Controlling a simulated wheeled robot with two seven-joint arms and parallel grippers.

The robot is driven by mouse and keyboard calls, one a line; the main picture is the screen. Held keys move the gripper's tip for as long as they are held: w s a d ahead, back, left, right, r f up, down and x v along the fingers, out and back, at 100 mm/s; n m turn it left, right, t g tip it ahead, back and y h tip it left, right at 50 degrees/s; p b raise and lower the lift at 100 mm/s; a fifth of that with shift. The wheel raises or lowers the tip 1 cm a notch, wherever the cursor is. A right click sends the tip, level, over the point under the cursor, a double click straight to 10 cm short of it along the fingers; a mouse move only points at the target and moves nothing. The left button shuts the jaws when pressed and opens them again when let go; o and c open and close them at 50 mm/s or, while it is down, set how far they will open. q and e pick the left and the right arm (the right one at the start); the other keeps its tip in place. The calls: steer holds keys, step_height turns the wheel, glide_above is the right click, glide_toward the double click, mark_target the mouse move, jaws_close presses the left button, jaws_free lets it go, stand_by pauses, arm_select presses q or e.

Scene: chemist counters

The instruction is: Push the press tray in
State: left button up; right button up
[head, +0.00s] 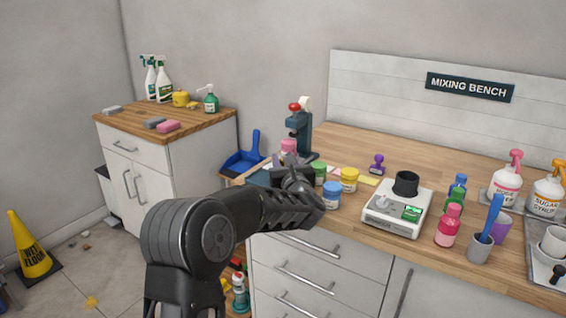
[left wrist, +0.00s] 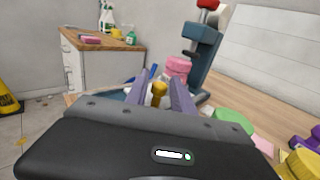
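The press (head: 298,135) is dark teal with a red knob on top and stands at the left end of the mixing bench. It also shows in the left wrist view (left wrist: 203,55). A dark teal surface (head: 259,178), perhaps the press tray, shows at its foot to the left, mostly hidden by my arm. A pink jar (left wrist: 178,66) stands in front of the press. My left gripper (left wrist: 160,88) is at the bench's left end, pointing towards the press. Its fingers are apart, with a small brass knob (left wrist: 158,92) showing between them; contact is unclear.
Green, blue (head: 332,195) and yellow (head: 349,180) jars stand close right of my left gripper. A scale (head: 393,222) with a black cup and several bottles are further right. A side cabinet (head: 170,160) and blue dustpan (head: 243,160) are left.

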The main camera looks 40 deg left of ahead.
arm_select(q)
steer(key=shift+o, duration=1)
steer(key=b+v, duration=0.1)
steer(key=v, duration=0.6)
steer(key=shift+s+d, duration=0.3)
steer(key=shift+w+r, duration=0.1)
